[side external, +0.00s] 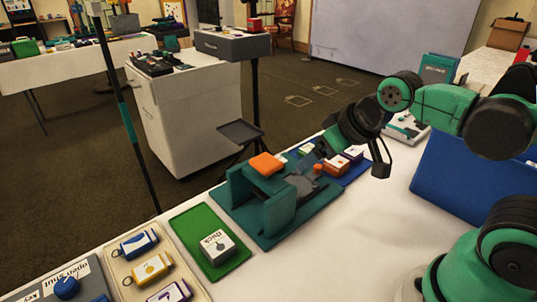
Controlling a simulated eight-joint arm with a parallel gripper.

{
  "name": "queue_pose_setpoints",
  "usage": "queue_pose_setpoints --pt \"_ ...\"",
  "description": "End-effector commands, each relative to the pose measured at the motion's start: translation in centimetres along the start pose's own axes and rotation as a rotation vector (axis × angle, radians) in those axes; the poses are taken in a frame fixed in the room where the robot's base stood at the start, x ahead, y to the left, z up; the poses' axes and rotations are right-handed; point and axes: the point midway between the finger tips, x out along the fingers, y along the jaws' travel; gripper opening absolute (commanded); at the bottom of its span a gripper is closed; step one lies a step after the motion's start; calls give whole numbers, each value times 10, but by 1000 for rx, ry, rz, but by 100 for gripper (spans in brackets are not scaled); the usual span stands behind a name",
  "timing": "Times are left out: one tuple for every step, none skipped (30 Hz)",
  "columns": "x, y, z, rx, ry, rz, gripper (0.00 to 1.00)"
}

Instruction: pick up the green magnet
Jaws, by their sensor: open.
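My gripper (380,170) is dark and hangs from the green and black arm, above the white table at the right of centre. It is open and apart from the things on the table, with no object visible in it. I cannot pick out a green magnet for certain. The blue tray (353,173) also holds a few small boxes.
A teal stand with an orange block (266,164) is left of my gripper. A green tray (236,264) bears a white block (217,247). A beige tray (197,293) holds tagged boxes. A large blue panel (460,190) stands at right. White tabletop (340,235) in front is clear.

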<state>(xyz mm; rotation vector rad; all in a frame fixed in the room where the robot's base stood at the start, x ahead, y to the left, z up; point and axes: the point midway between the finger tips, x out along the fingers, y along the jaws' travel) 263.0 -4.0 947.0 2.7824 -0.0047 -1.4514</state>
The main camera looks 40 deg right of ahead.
Motion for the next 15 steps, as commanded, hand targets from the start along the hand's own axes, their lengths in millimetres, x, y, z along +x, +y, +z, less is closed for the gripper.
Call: queue_pose_setpoints --pt "2 5 -7 4 -9 6 74" --pt "3 8 -12 4 -18 9 74" --pt "6 14 -18 3 -31 14 74" --pt "9 19 -24 3 -40 17 74" --pt "13 25 -29 3 -52 20 74" --pt "18 33 -36 2 -67 23 74" --pt "23 39 -42 1 -78 25 74" --pt "28 46 -46 1 -89 25 74" --pt "36 55 -52 0 -103 26 74" --pt "42 62 -55 0 -114 26 74" --pt "48 70 -58 -2 -124 25 74" --pt "57 80 -62 -3 -137 23 74" --pt "64 88 -64 -3 -147 22 74" --pt "71 96 -65 -3 -155 20 74" --pt "80 107 -66 -4 -167 16 74"
